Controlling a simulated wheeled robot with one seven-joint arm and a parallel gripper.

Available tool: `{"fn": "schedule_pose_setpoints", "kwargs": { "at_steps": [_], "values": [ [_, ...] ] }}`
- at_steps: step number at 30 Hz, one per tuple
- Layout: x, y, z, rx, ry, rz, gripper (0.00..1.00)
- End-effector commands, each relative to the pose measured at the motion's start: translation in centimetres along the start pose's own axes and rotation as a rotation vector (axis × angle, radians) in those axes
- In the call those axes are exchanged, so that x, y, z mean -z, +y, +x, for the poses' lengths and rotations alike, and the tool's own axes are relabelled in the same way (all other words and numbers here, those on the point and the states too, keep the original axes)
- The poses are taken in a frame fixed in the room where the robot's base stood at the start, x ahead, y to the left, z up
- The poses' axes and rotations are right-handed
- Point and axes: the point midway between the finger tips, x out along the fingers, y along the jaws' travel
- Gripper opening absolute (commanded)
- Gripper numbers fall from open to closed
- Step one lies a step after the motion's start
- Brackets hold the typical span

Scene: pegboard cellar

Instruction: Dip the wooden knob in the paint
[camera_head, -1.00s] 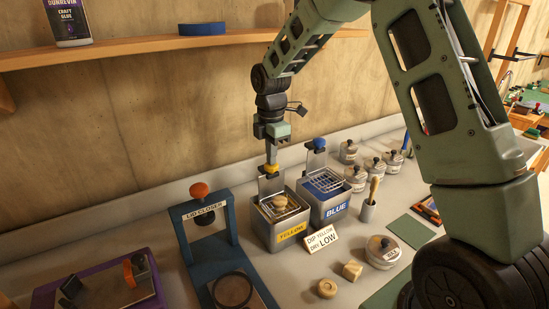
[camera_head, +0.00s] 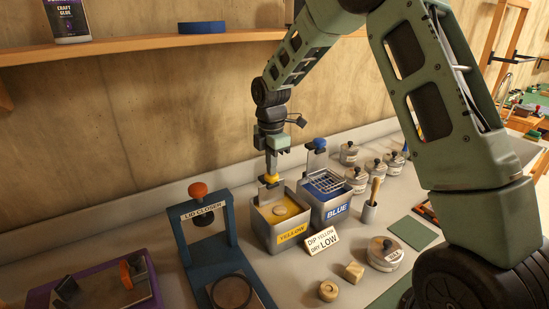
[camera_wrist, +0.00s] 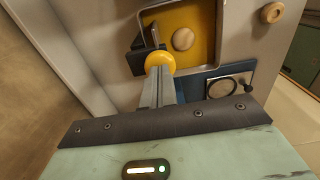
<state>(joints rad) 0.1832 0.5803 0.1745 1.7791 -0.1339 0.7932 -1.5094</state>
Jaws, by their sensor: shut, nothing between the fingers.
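The yellow tank (camera_head: 268,235) stands on the bench, labelled YELLOW, with yellow paint (camera_wrist: 203,20) inside. The round wooden knob (camera_head: 280,210) sits low in the paint, its pale top showing; it also shows in the wrist view (camera_wrist: 183,39). A yellow ball handle (camera_head: 271,179) stands at the tank's back edge and shows in the wrist view (camera_wrist: 160,62). My gripper (camera_head: 271,172) is shut and empty, its fingertips right at the top of that handle. The rack under the wooden knob is hidden by the paint. A sign (camera_head: 321,241) reads DIP YELLOW, DRY LOW.
The blue tank (camera_head: 328,212), with its rack raised, stands just right. A blue lid closer (camera_head: 185,245) stands left. Several jars stand behind right. A shelf (camera_head: 130,46) runs above.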

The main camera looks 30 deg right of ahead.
Motion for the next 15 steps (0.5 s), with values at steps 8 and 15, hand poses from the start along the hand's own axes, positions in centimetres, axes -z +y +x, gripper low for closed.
{"fn": "schedule_pose_setpoints", "kwargs": {
  "at_steps": [8,15],
  "values": [
    [0.0,-0.1,1.2,0.004,0.001,0.0,0.0],
    [0.0,-0.1,2.0,0.004,0.001,0.0,0.0]
  ]
}}
